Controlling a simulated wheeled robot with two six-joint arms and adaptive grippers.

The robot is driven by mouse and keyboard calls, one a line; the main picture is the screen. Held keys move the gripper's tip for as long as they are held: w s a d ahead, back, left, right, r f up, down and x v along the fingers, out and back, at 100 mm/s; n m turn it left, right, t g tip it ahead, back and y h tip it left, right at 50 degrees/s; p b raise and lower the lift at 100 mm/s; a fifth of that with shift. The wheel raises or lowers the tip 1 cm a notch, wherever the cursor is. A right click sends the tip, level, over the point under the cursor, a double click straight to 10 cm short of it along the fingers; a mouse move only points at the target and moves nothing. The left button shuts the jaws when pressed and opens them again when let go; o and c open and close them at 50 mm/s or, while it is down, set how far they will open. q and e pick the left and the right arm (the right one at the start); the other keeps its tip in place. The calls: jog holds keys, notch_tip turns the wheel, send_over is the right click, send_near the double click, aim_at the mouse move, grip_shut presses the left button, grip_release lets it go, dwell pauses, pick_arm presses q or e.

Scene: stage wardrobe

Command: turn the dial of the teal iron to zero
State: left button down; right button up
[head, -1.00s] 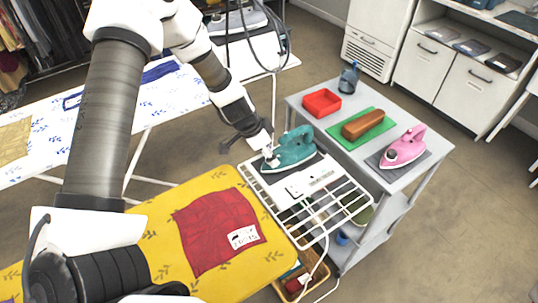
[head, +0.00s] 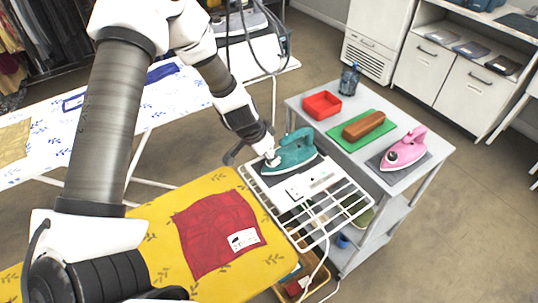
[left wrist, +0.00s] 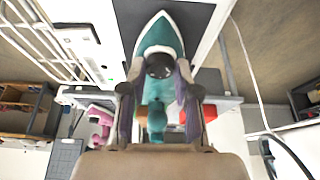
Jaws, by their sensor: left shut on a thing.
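The teal iron (head: 294,152) sits on a dark pad on the white wire rack at the end of the yellow ironing board. Its nose points up in the left wrist view (left wrist: 163,38). The dial's marks and pointer cannot be read. My right gripper is in neither view.
A pink iron (head: 404,150), a brown block (head: 364,125) on a green mat, a red tray (head: 322,105) and a blue bottle (head: 349,78) stand on the grey cart. A red cloth (head: 213,232) lies on the yellow board. A white cord hangs below the rack.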

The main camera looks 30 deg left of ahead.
pick_arm(q)
jog(key=n+y+p, duration=0.1)
jog(key=n, duration=0.1)
jog(key=shift+d+r+n, duration=0.1)
jog(key=shift+d+n, duration=0.05)
jog(key=shift+n, duration=0.25)
jog(key=n+y+p, duration=0.1)
jog(key=n+p, duration=0.1)
jog(key=shift+r+n, duration=0.1)
jog(key=shift+n, duration=0.3)
jog(key=n+y+p, duration=0.1)
jog(key=n+p, duration=0.2)
jog(key=shift+d, duration=0.15)
jog(key=shift+w+n+y+p, duration=0.1)
jog(key=shift+n+y+p, duration=0.4)
jog(key=shift+n+p, duration=0.55)
jog(key=shift+n+g+p, duration=0.25)
jog(key=shift+g+p, duration=0.05)
jog(key=shift+p, duration=0.2)
jog(key=shift+d+f, duration=0.1)
jog(key=shift+f, duration=0.1)
jog(key=c, duration=0.8)
grip_release()
jog(key=shift+r, duration=0.1)
